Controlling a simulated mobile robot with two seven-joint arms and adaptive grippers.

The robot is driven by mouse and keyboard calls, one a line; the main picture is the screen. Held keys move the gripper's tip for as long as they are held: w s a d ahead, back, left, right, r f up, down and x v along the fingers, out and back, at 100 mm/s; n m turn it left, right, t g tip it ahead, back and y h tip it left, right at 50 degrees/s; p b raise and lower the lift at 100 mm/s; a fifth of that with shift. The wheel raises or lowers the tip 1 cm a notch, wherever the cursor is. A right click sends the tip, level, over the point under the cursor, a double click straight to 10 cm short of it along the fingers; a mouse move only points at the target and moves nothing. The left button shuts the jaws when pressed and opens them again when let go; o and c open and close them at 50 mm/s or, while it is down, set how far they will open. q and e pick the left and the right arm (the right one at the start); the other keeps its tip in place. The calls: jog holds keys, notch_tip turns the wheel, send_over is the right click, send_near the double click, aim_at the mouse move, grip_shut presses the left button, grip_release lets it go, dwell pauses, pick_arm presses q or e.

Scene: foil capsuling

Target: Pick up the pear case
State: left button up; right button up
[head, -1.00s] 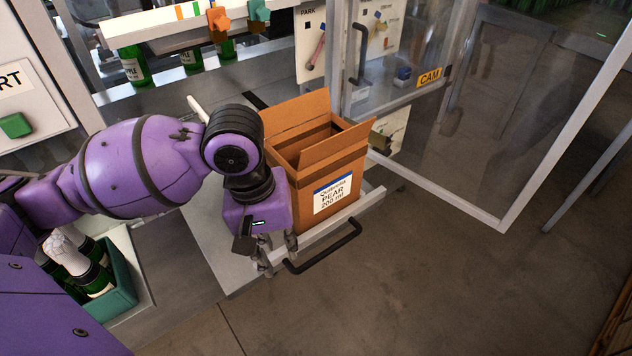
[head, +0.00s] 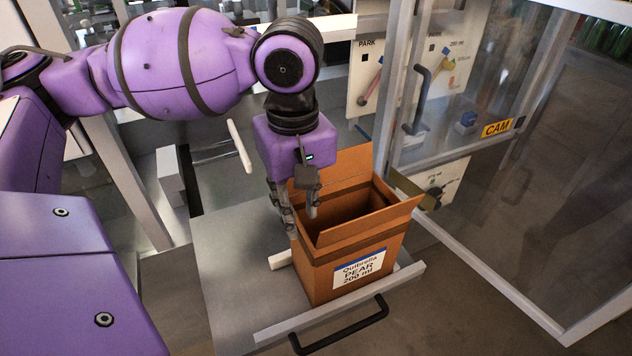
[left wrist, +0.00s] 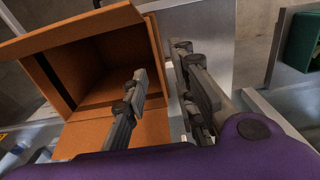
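The pear case (head: 327,285) is an open-topped brown cardboard box with flaps raised. Its white label reads PEAR 200 ml. It stands upright near the front edge of the grey shelf and looks empty inside. My left gripper (head: 302,222) points down at the case's left side, with its fingers apart. In the left wrist view, one finger of the left gripper (left wrist: 160,62) is over the opening of the case (left wrist: 95,72) and the other is outside its near wall. I cannot tell whether either finger touches the cardboard. My right gripper is not in view.
The grey shelf (head: 225,270) has a dark handle (head: 345,335) along its front. A framed clear door (head: 480,170) with a CAM sign stands open to the right. A pale rod (head: 240,146) sticks up left of the gripper.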

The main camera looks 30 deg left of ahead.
aim_at(299, 221)
pick_arm(q)
notch_tip(299, 221, down, 5)
jog(key=shift+w+r+b, duration=0.1)
jog(key=shift+b, duration=0.3)
jog(key=shift+f, duration=0.25)
jog(key=shift+r, duration=0.1)
grip_shut()
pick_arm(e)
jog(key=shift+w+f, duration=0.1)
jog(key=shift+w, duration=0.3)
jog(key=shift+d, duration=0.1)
